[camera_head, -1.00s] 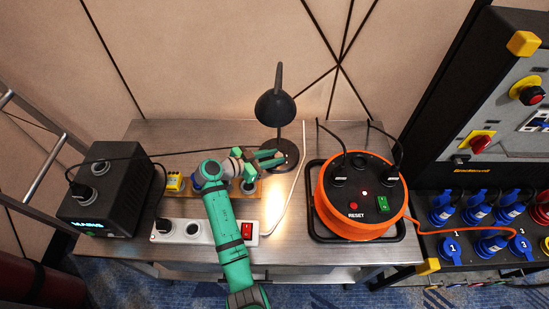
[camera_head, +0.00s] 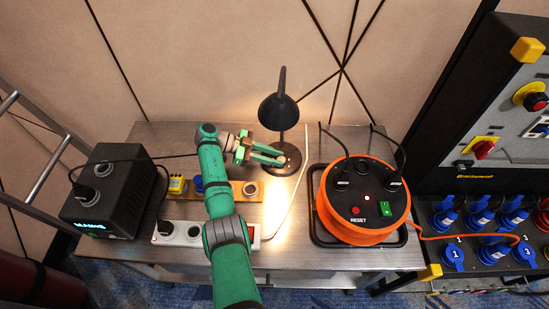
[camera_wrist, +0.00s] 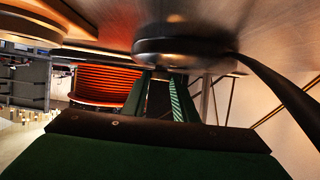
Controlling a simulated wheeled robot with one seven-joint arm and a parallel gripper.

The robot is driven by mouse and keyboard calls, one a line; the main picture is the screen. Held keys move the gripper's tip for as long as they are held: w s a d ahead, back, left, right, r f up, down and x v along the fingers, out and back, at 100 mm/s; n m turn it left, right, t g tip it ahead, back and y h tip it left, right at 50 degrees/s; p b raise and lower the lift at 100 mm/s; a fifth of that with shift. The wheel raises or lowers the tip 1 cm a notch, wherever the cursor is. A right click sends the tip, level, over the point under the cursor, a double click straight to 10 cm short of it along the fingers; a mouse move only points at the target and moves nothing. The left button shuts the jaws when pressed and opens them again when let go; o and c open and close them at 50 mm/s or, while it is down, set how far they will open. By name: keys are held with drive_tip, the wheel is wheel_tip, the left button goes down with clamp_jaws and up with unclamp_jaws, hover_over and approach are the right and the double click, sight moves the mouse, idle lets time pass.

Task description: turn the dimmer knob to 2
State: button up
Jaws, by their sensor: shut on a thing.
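The black desk lamp (camera_head: 278,112) stands at the back of the metal table, and light falls around its round base (camera_head: 296,167). My gripper (camera_head: 284,157) reaches in from the left, with its green fingers at the front of that base. In the wrist view the fingers (camera_wrist: 162,78) meet the rim of the dark round base (camera_wrist: 185,47). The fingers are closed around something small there. The dimmer knob itself is hidden between or behind them, and its marks and pointer cannot be read.
A white power strip (camera_head: 178,241) is in front. The orange cable reel (camera_head: 350,232) stands right, the black power box (camera_head: 100,202) left.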

drive_tip(key=shift+m+g, duration=0.3)
drive_tip(key=shift+g, duration=0.1)
idle(0.3)
drive_tip(key=o, duration=1.1)
drive_tip(key=shift+c, duration=0.2)
drive_tip(key=shift+w, duration=0.1)
